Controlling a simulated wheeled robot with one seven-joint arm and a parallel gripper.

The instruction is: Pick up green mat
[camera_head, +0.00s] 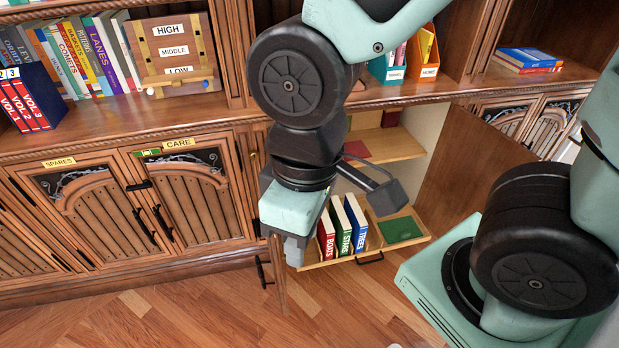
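A flat green mat (400,230) lies in the right part of a pulled-out wooden drawer (424,236) low in the open cabinet. Three upright books, red "BOATS" (326,236), green "STARS" (341,228) and blue "TREES" (357,226), stand in the drawer to the mat's left. My gripper (296,252) points down at the drawer's left end, left of the books and apart from the mat. Its fingers are mostly hidden behind the hand, so I cannot see whether they are open or shut.
An open cabinet door (466,168) stands right of the drawer, and another door edge (277,272) is by my gripper. A red mat (357,150) lies on the shelf above the drawer. The counter (150,118) overhangs. The wood floor (200,310) in front is clear.

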